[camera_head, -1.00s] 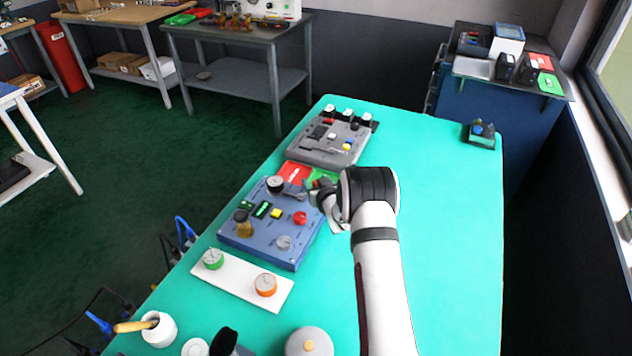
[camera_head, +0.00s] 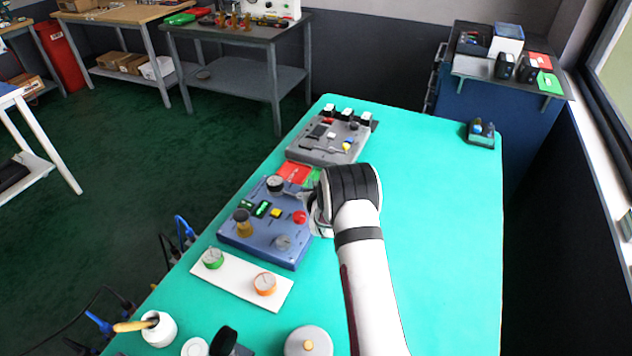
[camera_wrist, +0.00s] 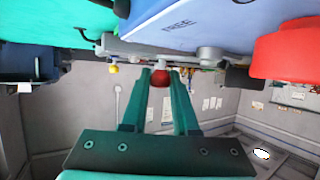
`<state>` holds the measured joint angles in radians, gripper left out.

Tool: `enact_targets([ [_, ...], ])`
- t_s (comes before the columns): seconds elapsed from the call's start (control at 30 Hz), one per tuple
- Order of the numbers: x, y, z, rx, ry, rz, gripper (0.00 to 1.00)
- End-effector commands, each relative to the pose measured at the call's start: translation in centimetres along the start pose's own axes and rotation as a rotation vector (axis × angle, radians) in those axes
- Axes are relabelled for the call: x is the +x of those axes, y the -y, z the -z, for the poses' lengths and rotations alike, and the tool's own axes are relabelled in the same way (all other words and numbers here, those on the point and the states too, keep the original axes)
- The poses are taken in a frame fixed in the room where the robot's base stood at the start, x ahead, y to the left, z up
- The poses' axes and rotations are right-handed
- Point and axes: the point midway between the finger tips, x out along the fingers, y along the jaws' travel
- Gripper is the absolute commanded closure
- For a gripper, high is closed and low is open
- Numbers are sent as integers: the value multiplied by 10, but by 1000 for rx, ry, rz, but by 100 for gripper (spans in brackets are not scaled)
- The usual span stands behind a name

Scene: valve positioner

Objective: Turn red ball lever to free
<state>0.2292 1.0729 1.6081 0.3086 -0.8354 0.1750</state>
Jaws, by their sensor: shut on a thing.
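The blue valve positioner box (camera_head: 250,243) lies on the teal table, left of my arm. In the wrist view its blue side (camera_wrist: 215,28) carries the word FREE. The lever's red ball (camera_wrist: 160,78) sits between the fingertips of my gripper (camera_wrist: 160,74), which is shut on it. A grey pivot and dark lever parts show just above the ball. The lever's exact angle against the FREE mark cannot be told.
A red knob (camera_head: 299,217) on the box is close to my gripper; it looms large in the wrist view (camera_wrist: 288,52). A grey device (camera_head: 322,153) lies behind, a white plate with two dials (camera_head: 225,281) in front.

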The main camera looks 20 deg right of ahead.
Motion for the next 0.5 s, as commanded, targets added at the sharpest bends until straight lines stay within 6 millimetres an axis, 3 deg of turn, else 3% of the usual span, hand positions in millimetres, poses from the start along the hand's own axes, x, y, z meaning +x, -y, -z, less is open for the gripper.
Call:
enact_targets([
  [0.5, -13, 0, -4, 113, -2, -275, 100],
])
